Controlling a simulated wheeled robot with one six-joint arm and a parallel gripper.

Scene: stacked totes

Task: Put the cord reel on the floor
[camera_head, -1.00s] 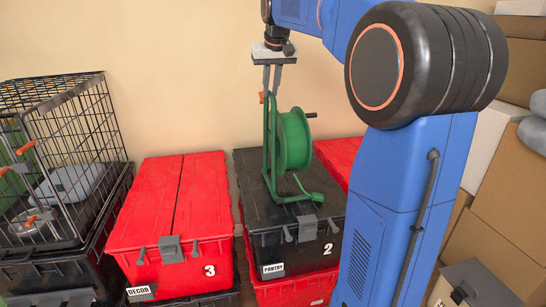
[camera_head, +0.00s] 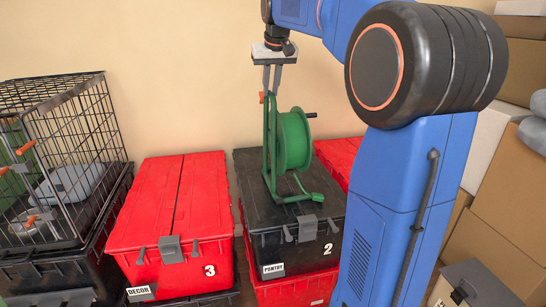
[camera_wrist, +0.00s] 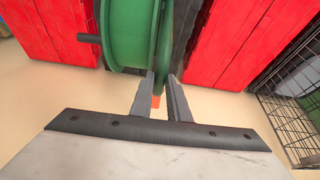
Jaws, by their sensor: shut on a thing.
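The green cord reel (camera_head: 292,141) stands upright on the black lid of the tote marked 2 and PANTRY (camera_head: 250,208). Its frame and foot bars rest on the lid. My gripper (camera_head: 270,91) is above it, pointing down, with its fingers shut on the top of the reel's frame near the orange handle. In the wrist view, the fingers of my gripper (camera_wrist: 160,88) are on either side of the green frame bar, and the reel's drum (camera_wrist: 130,35) shows beyond. The floor is mostly hidden in the head view.
A red-lidded tote marked 3 and DECOR (camera_head: 165,215) stands to the left. A wire crate (camera_head: 65,160) sits on black totes at far left. Another red lid (camera_head: 338,155) is behind on the right. Cardboard boxes (camera_head: 505,190) are stacked at the right.

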